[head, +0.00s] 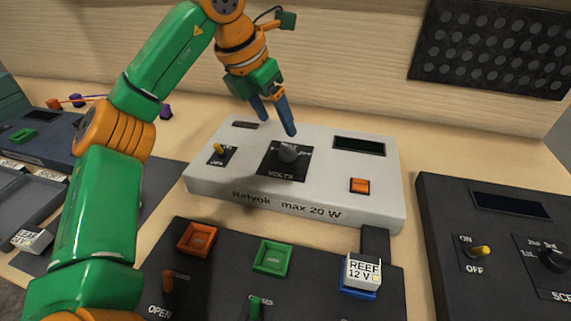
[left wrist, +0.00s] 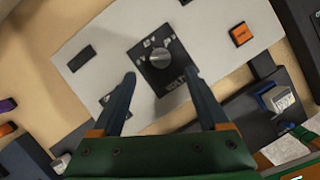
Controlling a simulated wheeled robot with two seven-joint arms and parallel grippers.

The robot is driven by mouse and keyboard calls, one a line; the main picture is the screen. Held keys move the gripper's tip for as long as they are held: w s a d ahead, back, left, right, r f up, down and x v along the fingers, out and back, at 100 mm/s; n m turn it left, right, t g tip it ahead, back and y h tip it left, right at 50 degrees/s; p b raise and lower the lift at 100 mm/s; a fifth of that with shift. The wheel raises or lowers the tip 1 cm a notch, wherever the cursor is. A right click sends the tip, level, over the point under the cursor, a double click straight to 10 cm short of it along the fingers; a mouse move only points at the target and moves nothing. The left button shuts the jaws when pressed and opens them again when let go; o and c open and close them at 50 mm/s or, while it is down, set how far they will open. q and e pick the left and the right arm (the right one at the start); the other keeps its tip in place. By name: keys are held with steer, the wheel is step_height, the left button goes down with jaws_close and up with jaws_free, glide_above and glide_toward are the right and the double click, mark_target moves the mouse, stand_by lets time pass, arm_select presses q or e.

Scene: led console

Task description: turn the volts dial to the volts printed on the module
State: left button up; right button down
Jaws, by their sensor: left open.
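The volts dial (head: 288,152) is a grey knob on a black plate marked VOLTS, on the white Relvok max 20 W power unit (head: 230,180). It also shows in the left wrist view (left wrist: 161,57). The module (head: 361,272) is a white block printed REEF 12 V, in a blue socket at front right. My left gripper (head: 277,128) is open above and just behind the dial. In the left wrist view its fingers (left wrist: 161,78) stand apart, with the dial beyond and between them. Some dial markings are hidden or too small to read. My right gripper is not in view.
The power unit has a toggle switch (head: 219,152), a dark display (head: 359,146) and an orange button (head: 360,186). A dark panel (head: 215,265) with orange and green sockets lies in front. A black console (head: 500,235) stands at right. A wooden wall rises behind.

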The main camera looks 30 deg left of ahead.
mark_target(285, 146)
arm_select(q)
steer(key=shift+w+f, duration=0.1)
steer(key=shift+f, duration=0.8)
steer(key=x, duration=0.6)
steer(key=shift+w, duration=0.15)
steer(key=shift+d, duration=0.1)
jaws_close()
steer(key=shift+r+m+h+p, duration=0.2)
steer(key=shift+m+h+p, duration=0.1)
steer(key=shift+m+p, duration=0.65)
steer(key=m+p, duration=0.2)
steer(key=m+g+h+p, duration=0.1)
steer(key=m+p, duration=0.1)
steer(key=p, duration=0.1)
steer(key=m+h+p, duration=0.1)
steer(key=m+p, duration=0.1)
steer(key=p, duration=0.1)
steer(key=shift+w+a+r+g, duration=0.1)
steer(key=shift+a+g, duration=0.2)
steer(key=shift+w+m+g+p, duration=0.1)
steer(key=shift+m+g+p, duration=0.3)
steer(key=shift+m+p, duration=0.65)
steer(key=shift+w+a+f+m+g+h+p, duration=0.1)
steer(key=shift+f+m+g+h+p, duration=0.2)
steer(key=shift+m, duration=0.6)
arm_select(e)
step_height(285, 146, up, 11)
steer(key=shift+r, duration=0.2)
